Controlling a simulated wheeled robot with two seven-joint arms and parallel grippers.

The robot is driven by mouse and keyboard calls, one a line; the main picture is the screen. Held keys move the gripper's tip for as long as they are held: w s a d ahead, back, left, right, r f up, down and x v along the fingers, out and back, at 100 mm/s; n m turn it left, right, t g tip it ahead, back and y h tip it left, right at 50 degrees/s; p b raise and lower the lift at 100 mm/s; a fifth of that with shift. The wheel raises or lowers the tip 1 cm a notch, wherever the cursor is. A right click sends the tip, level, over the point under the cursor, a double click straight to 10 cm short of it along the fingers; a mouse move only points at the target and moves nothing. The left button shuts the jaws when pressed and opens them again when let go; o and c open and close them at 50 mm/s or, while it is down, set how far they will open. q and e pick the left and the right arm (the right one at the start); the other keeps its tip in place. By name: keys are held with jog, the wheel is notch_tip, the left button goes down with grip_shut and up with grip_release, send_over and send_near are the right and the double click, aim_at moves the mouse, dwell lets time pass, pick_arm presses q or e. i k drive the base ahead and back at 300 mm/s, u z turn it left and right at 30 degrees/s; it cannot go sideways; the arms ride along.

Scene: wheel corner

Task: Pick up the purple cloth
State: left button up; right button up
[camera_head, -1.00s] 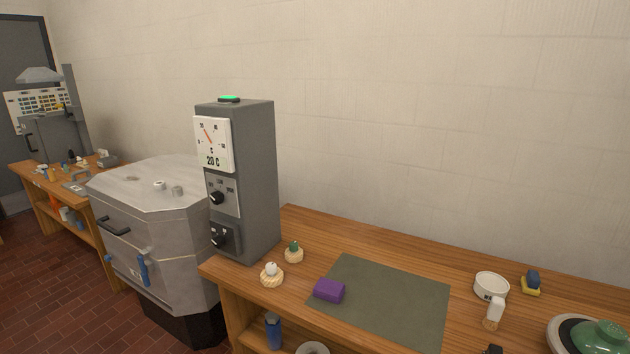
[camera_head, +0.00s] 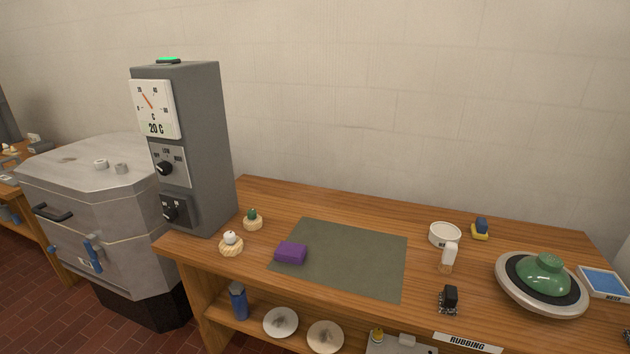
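The purple cloth (camera_head: 291,253) is a small folded block. It lies on the left part of a dark green mat (camera_head: 352,262) on the wooden bench. Neither of my grippers shows in the head view.
Two small round wooden-based items (camera_head: 231,244) stand left of the cloth. A white bowl (camera_head: 445,235), a white bottle (camera_head: 449,257) and a green-topped disc (camera_head: 543,279) are to the right. A grey control box (camera_head: 190,150) rises at the bench's left end. A shelf below holds plates (camera_head: 281,321).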

aim_at(294, 253)
jog(key=u, duration=1.5)
jog(key=i, duration=0.95)
